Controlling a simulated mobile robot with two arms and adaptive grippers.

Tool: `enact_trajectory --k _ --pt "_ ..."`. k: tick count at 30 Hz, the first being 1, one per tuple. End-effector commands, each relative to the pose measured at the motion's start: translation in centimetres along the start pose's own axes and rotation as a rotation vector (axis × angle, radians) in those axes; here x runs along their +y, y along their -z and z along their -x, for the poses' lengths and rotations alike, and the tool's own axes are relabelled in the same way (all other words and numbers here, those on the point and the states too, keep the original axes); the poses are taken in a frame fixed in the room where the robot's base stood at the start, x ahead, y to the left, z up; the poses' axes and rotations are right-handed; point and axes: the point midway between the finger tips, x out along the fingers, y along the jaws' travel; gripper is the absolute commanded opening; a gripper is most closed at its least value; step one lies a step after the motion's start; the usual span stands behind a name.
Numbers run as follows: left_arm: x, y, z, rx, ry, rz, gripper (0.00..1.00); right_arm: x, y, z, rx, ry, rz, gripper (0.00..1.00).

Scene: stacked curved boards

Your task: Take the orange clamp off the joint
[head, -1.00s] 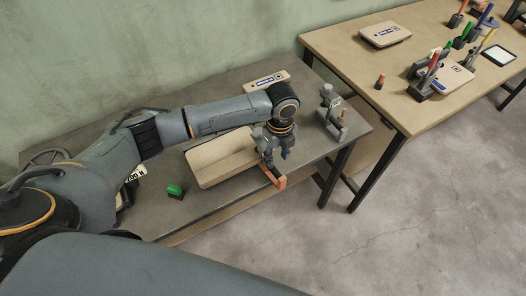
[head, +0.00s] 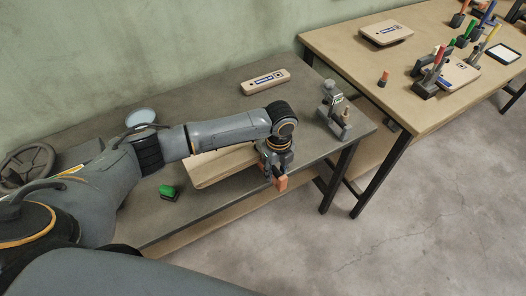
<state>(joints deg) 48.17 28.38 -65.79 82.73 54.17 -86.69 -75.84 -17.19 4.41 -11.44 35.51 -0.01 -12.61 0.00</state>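The orange clamp (head: 281,184) shows at the front right end of a pale stacked curved board (head: 215,167) on the grey table. Most of the clamp is hidden behind my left gripper (head: 275,170). My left arm reaches across the board from the left, and the gripper points down right over the clamp. Its fingers overlap the clamp in the picture, and whether they have closed on it is too small to tell. The joint under the gripper is hidden. My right gripper is not in view.
A labelled board (head: 265,82) lies at the back, and a grey metal fixture (head: 332,105) stands at the right. A wooden table (head: 345,45) with clamps and boards stands beyond. The table's front edge is close.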

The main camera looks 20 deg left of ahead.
Motion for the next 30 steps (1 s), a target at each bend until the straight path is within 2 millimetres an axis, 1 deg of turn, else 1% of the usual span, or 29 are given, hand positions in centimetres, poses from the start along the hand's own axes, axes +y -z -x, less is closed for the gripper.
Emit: enact_trajectory --k 1,2,3,5,6,7,8,14,17,30 --pt "0.0 0.0 0.0 0.000 0.000 0.000 0.40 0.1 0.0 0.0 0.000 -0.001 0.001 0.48" --pt "0.0 0.0 0.0 0.000 0.000 0.000 0.38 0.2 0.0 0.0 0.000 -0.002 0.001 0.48" --pt "0.0 0.0 0.0 0.000 0.000 0.000 0.29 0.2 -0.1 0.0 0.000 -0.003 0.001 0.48" --pt "0.0 0.0 0.0 0.000 0.000 0.000 0.17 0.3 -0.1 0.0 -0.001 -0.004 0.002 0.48" --pt "0.0 0.0 0.0 0.000 0.000 0.000 0.09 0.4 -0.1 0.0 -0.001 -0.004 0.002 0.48" --pt "0.0 0.0 0.0 0.000 0.000 0.000 0.03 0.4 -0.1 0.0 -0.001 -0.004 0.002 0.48" --pt "0.0 0.0 0.0 0.000 0.000 0.001 0.00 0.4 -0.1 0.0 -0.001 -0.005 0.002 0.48" --pt "-0.1 0.0 0.1 -0.001 0.003 0.001 0.00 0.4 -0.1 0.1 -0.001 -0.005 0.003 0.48" --pt "-0.1 0.3 0.2 0.000 0.002 0.000 0.00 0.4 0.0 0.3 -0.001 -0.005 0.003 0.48" --pt "0.2 3.4 0.3 0.002 0.002 -0.002 0.00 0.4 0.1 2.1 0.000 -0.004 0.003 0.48"
